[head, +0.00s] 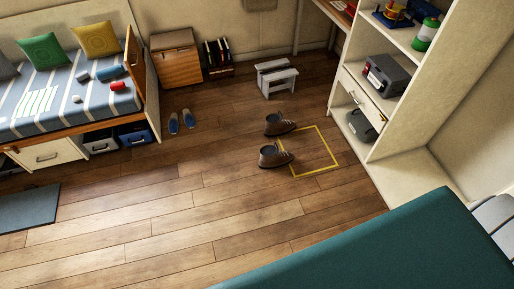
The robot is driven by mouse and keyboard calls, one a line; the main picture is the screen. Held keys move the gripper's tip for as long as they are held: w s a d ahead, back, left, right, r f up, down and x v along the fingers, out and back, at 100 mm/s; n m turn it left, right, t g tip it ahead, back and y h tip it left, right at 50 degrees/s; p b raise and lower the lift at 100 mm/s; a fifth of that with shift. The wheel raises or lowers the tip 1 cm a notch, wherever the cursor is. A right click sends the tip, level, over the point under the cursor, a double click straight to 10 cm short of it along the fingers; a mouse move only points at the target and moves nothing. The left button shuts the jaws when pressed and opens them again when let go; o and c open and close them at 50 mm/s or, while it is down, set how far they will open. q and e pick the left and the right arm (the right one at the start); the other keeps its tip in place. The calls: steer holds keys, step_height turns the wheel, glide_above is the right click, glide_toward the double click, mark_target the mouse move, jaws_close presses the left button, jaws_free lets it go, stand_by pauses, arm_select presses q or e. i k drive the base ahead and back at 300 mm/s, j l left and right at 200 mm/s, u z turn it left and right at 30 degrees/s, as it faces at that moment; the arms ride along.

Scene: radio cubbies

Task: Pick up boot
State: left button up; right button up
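Two brown boots stand on the wooden floor in the middle of the room. The nearer boot (274,158) has its toe pointing right, at the left edge of a yellow square outline (318,171) on the floor. The farther boot (279,126) is just behind it, toe also to the right, near the outline's back left corner. The two boots stand a little apart. Neither of my grippers is in the head view.
A white step stool (277,82) stands behind the boots. Blue slippers (181,122) lie by the bed (70,120) at left. A shelf unit (407,110) is at right. A large green surface (390,250) fills the lower right. The floor left of the boots is clear.

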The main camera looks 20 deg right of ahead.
mark_target(271, 158)
steer(key=i+z, duration=0.15)
steer(key=i, duration=0.3)
steer(key=i+j+z, duration=0.1)
steer(key=i, duration=0.3)
steer(key=i+j+z, duration=0.15)
steer(key=i, duration=0.3)
